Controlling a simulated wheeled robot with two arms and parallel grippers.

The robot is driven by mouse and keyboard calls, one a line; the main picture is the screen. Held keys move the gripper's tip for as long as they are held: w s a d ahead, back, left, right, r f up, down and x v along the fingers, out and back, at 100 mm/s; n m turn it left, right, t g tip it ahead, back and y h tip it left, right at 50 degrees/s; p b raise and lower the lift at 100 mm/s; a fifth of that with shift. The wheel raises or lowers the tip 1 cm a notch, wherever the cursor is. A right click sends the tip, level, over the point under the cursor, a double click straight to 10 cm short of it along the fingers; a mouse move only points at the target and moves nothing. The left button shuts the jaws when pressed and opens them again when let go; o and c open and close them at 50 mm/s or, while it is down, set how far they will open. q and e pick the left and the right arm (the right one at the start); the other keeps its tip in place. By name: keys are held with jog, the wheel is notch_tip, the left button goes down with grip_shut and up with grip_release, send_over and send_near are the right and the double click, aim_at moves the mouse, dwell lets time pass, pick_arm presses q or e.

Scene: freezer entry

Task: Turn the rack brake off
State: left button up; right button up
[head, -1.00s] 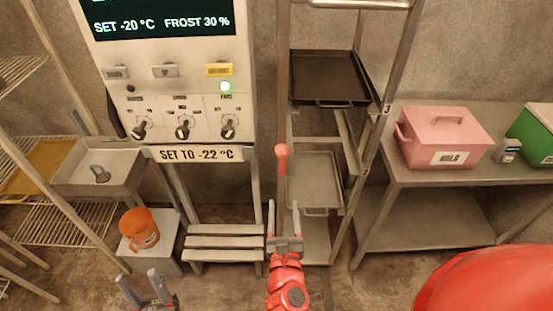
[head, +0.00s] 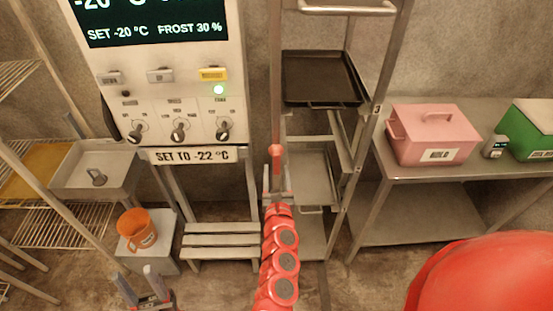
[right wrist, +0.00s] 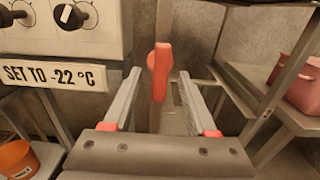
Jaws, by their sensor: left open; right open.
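The rack brake is a red lever with a round knob (head: 275,150) by the left front post of the metal rack (head: 352,150). In the right wrist view the red lever (right wrist: 160,72) stands upright between my finger tips, apart from both as far as I can tell. My right gripper (head: 274,172) is open, with one finger on each side of the lever; it also shows in the right wrist view (right wrist: 160,78). My left gripper (head: 139,284) is open and empty, low at the left, far from the rack.
A control panel (head: 160,100) with knobs stands left of the rack, above a slatted step (head: 220,242). The rack holds a dark tray (head: 320,78). A table (head: 400,178) with a pink box (head: 432,135) stands at right. An orange mug (head: 137,228) is at left.

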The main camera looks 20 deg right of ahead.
aim_at(277, 164)
jog(key=shift+p+x, duration=0.35)
jog(key=shift+x, duration=1.9)
jog(key=shift+d, duration=0.1)
grip_shut()
